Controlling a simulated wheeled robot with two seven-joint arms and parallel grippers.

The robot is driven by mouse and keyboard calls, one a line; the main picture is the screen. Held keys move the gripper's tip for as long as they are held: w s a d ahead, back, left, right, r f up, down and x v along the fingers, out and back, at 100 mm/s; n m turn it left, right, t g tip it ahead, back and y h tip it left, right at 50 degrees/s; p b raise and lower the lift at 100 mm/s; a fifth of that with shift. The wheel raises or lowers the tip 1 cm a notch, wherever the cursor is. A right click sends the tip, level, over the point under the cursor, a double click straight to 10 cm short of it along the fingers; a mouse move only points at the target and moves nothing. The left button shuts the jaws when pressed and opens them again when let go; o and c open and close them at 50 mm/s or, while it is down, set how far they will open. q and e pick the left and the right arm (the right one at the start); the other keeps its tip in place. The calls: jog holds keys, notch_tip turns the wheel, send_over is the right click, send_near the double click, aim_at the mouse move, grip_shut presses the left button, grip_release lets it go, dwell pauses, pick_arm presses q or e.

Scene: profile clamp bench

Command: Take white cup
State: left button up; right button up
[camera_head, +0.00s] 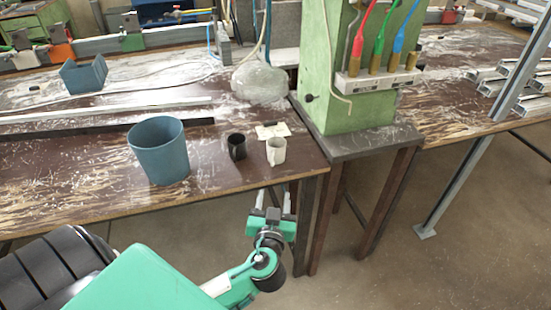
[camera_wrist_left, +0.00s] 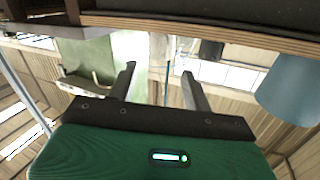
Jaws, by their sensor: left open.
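The white cup (camera_head: 276,151) stands upright near the front right of the brown bench, beside a black cup (camera_head: 237,146). My left gripper (camera_head: 273,199) is open and empty, in front of the bench edge and apart from the white cup. In the left wrist view, which is upside down, the open fingers (camera_wrist_left: 158,72) point toward the bench. A pale shape between them looks like the white cup (camera_wrist_left: 158,48), with the black cup (camera_wrist_left: 211,49) to its right. My right gripper is not in view.
A blue bin (camera_head: 160,152) stands left of the cups. A green machine column (camera_head: 345,75) rises to their right. Metal bars (camera_head: 108,109) lie further back. The bench edge lies between gripper and cup.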

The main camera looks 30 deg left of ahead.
pick_arm(q)
notch_tip(320, 180, up, 2)
jog(key=p, duration=0.2)
send_near(276, 153)
jog(key=w, duration=0.1)
jog(key=shift+n+y, duration=0.3)
jog(key=shift+f+p+x, duration=0.1)
jog(key=shift+p+x, duration=0.4)
jog(key=shift+x, duration=1.15)
jog(key=shift+f+p+x, duration=0.15)
jog(key=shift+p+x, duration=0.3)
jog(key=shift+x, duration=1.2)
jog(key=shift+s+a, duration=0.1)
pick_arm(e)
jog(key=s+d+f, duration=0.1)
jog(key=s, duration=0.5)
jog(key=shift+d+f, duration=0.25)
pick_arm(q)
grip_shut()
